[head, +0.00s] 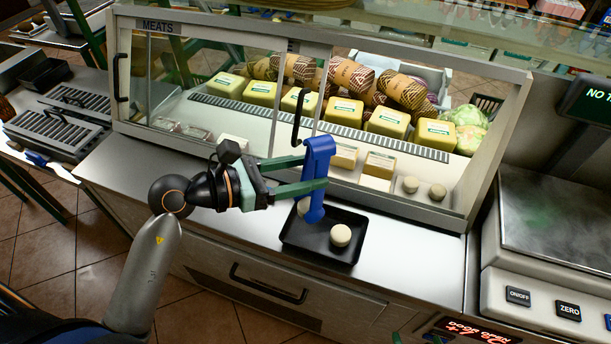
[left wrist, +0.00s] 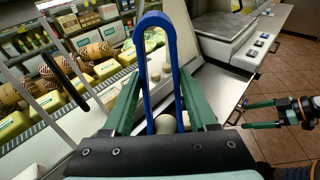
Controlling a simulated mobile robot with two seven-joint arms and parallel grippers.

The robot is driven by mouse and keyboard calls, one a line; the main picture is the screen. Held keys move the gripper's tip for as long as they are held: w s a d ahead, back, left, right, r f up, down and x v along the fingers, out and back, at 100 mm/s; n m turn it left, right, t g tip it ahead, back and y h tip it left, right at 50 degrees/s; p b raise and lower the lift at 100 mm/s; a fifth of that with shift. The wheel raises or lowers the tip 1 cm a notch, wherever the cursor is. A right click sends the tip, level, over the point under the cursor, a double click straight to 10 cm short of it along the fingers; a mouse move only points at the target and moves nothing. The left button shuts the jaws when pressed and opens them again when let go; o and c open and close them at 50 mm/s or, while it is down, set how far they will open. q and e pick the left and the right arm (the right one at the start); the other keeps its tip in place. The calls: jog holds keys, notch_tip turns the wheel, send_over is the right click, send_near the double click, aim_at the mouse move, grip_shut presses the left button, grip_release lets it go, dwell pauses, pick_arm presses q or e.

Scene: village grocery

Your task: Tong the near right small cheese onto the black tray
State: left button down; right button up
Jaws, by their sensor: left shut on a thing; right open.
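My left gripper (head: 318,172) is shut on the blue tongs (head: 317,160), which point down over the black tray (head: 285,237). The tongs' looped top also shows in the left wrist view (left wrist: 155,20). One pale round small cheese (head: 340,235) sits on the tray, right of the tongs. Another small cheese (head: 303,207) is at the tongs' lower end, partly hidden behind them; I cannot tell whether it is pinched or resting. Two more small cheeses (head: 410,184) (head: 437,192) stand in the case. My right gripper (left wrist: 244,115) is open and empty in the left wrist view.
The glass-fronted meat case (head: 150,27) holds yellow cheese blocks (head: 389,121) and wrapped sausages (head: 350,76) behind the tray. A scale (head: 555,215) stands at the right. The steel counter (head: 415,255) is clear right of the tray.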

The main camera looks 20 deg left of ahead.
pick_arm(q)
jog(key=shift+d+f, duration=0.1)
jog(key=shift+d, duration=0.05)
notch_tip(320, 180, down, 6)
jog(key=b, duration=0.5)
jog(key=shift+r, duration=0.2)
jog(key=c, duration=0.7)
grip_release()
jog(key=shift+r, duration=0.1)
notch_tip(320, 180, up, 10)
jog(key=p, duration=0.8)
jog(key=shift+p, duration=0.35)
